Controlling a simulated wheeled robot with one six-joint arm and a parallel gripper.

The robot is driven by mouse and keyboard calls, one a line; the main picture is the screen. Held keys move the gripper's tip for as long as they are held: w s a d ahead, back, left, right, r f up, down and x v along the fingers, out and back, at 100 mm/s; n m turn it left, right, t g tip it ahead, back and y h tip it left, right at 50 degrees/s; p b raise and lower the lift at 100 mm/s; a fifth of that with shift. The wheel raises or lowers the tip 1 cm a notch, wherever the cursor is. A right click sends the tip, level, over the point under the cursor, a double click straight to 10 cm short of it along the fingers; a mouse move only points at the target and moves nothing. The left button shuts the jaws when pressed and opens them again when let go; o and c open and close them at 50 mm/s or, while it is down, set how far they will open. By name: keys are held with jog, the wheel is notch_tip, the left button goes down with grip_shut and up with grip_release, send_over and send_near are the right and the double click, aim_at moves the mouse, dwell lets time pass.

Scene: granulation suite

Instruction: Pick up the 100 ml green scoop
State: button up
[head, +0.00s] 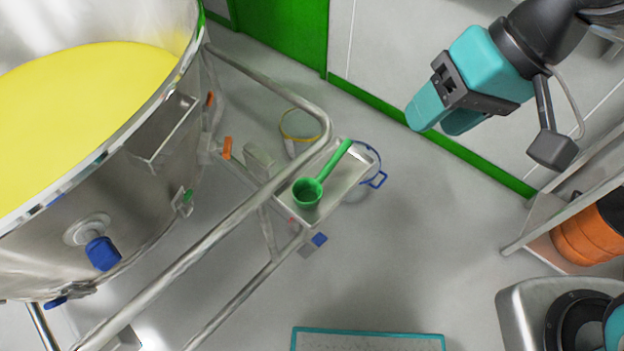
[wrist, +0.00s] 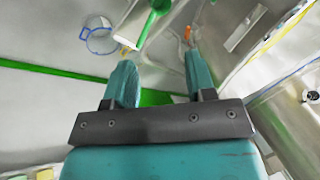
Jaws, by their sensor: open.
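The green scoop (head: 323,180) lies on a small metal tray (head: 335,195) fixed to the tank frame, its bowl toward the lower left and its handle toward the upper right. Its handle also shows at the top of the wrist view (wrist: 151,22), partly cut off by the frame's edge. My gripper (head: 440,125) is high at the upper right in the head view, apart from the scoop. In the wrist view its two fingers (wrist: 160,75) are spread with nothing between them.
A large steel tank (head: 130,200) with yellow contents fills the left. Its tubular rail (head: 225,225) runs beside the tray. A blue-rimmed container (head: 372,170) and a yellow-rimmed one (head: 300,128) are near the tray. A shelf with an orange drum (head: 590,235) stands right.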

jog(key=w+a+f+m, duration=0.2)
jog(key=w+f+m, duration=0.2)
jog(key=w+f, duration=0.3)
jog(key=m+t+b, duration=0.2)
jog(key=m, duration=0.2)
send_near(335, 162)
jog(key=shift+y, duration=0.3)
jog(key=x, duration=0.5)
jog(key=shift+w+d+p, duration=0.2)
jog(key=shift+w+p, duration=0.05)
jog(key=shift+p, duration=0.05)
jog(key=shift+s+p+x, duration=0.15)
jog(key=shift+p+x, duration=0.05)
jog(key=shift+x, duration=1.3)
jog(key=shift+s+p+x, duration=0.1)
jog(key=shift+p+x, duration=0.05)
jog(key=shift+x, duration=1.4)
grip_shut()
